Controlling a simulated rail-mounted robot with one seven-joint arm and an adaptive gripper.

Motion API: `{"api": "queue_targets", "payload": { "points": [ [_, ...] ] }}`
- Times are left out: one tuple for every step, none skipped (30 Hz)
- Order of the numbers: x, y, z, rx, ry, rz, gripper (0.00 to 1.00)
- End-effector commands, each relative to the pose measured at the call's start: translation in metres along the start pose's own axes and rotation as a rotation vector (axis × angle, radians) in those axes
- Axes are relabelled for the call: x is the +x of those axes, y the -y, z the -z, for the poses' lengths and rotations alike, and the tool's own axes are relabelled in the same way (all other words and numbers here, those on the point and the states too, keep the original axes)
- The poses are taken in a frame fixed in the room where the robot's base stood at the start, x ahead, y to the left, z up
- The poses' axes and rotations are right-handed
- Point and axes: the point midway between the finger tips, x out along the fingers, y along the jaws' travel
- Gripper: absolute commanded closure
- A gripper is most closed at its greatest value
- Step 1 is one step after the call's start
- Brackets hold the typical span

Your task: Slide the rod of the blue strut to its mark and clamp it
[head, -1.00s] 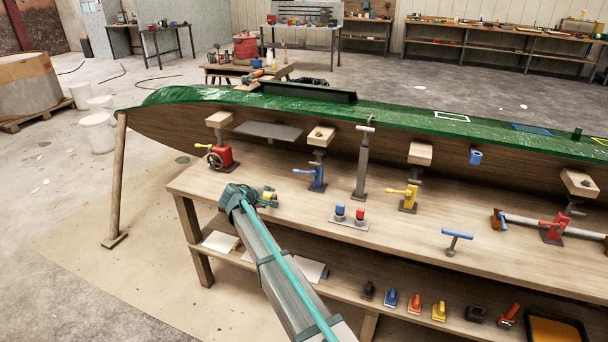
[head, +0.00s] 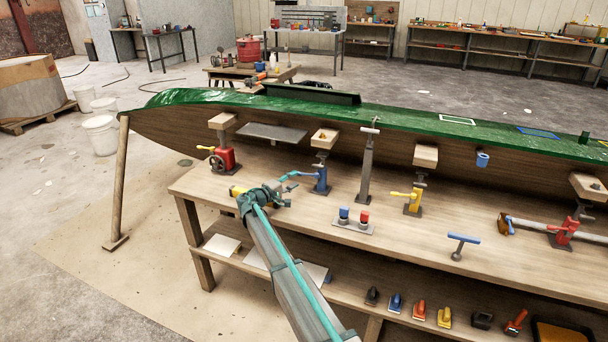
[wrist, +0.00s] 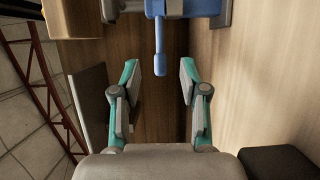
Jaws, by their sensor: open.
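The blue strut (head: 321,180) stands upright on the bench, under the hull. Its short grey rod (head: 320,160) rises to a wooden pad (head: 324,140); I cannot make out the mark. A blue lever (wrist: 160,57) sticks out from the strut's body, which shows at the top of the wrist view (wrist: 185,7). My gripper (head: 288,189) is left of the strut in the head view. In the wrist view my gripper (wrist: 159,75) is open, its teal-sided fingers on either side of the lever's tip, with gaps on both sides. It holds nothing.
A red strut (head: 223,160) stands to the left and a grey post (head: 366,170) to the right. A yellow strut (head: 414,200) is further right. A plate with blue and red knobs (head: 353,226) lies in front. The green-topped hull (head: 400,118) overhangs the bench (head: 440,275).

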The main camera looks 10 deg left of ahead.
Motion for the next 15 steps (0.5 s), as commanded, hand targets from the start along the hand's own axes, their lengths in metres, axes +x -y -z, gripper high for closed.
{"api": "queue_targets", "payload": {
  "points": [
    [0.011, -0.001, 0.001, 0.000, 0.002, 0.000, 0.56],
    [0.017, -0.001, 0.001, 0.000, 0.002, 0.000, 0.56],
    [0.024, -0.001, 0.001, 0.000, 0.001, 0.000, 0.56],
    [0.028, -0.001, 0.001, 0.000, 0.001, 0.000, 0.56],
    [0.033, -0.001, 0.001, 0.000, 0.001, 0.000, 0.56],
    [0.038, -0.001, 0.001, 0.000, 0.001, 0.000, 0.56],
    [0.043, -0.001, 0.001, 0.000, 0.001, 0.001, 0.56],
    [0.046, -0.001, 0.001, 0.000, 0.001, 0.001, 0.56],
    [0.051, -0.001, 0.001, 0.000, 0.000, 0.001, 0.56],
    [0.053, -0.001, 0.001, 0.000, 0.000, 0.001, 0.56],
    [0.055, -0.001, 0.001, 0.000, 0.000, 0.001, 0.56],
    [0.058, 0.000, 0.001, 0.000, 0.000, 0.001, 0.56],
    [0.059, 0.000, 0.001, 0.000, 0.000, 0.001, 0.56],
    [0.060, 0.000, 0.000, 0.000, 0.000, 0.001, 0.56],
    [0.062, 0.000, 0.000, 0.000, -0.001, 0.001, 0.56]
  ]
}}
